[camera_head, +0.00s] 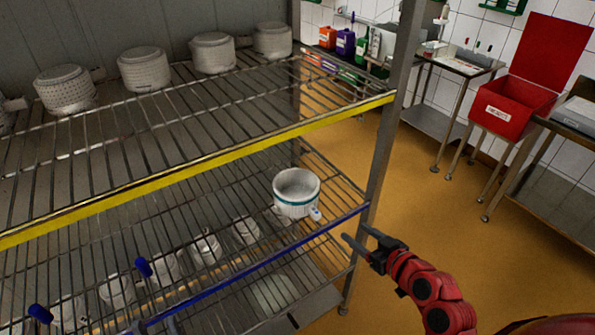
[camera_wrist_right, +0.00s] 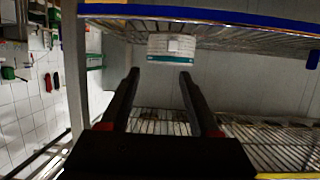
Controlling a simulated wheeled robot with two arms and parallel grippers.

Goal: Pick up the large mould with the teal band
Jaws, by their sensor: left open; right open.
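The large white mould with the teal band (camera_head: 296,188) stands upright on the middle wire shelf, near its right end, behind the blue front edge. It also shows in the right wrist view (camera_wrist_right: 172,46), upside down at the top, beyond the fingers. My right gripper (camera_head: 358,236) is open and empty, in front of the blue edge, to the right of and nearer than the mould, not touching it. Its two dark fingers (camera_wrist_right: 158,75) point toward the mould in the wrist view. My left gripper is not in view.
The blue shelf edge (camera_head: 260,266) and a metal post (camera_head: 388,120) are close to my right gripper. The upper shelf's yellow edge (camera_head: 200,172) lies above. Several grey moulds (camera_head: 143,68) stand on the upper shelf, smaller white ones (camera_head: 206,247) lower. Orange floor (camera_head: 460,230) is open to the right.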

